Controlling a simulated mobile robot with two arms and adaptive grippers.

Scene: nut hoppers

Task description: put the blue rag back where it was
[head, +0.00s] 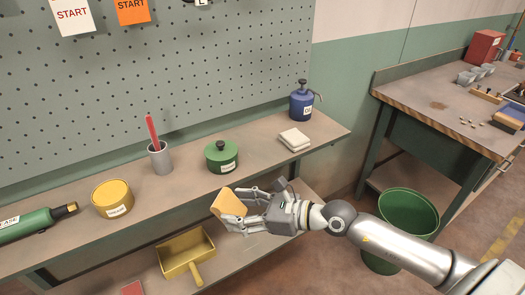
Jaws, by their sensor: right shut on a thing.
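My right gripper (243,210) reaches in from the right, in front of the shelf's front edge. It is shut on a tan-yellow block (227,201), perhaps a sponge, held tilted in the air. I see no blue rag. A folded whitish cloth (294,138) lies flat on the right part of the upper shelf (190,182). A blue pump can (302,104) stands just behind it. My left gripper is not in view.
A green lidded pot (221,157), a grey cup with a red stick (159,158), a yellow tin (112,199) and a green bottle (27,226) stand or lie along the shelf. A yellow dustpan (184,252) is below. A green bin (405,213) stands right, near a workbench (440,112).

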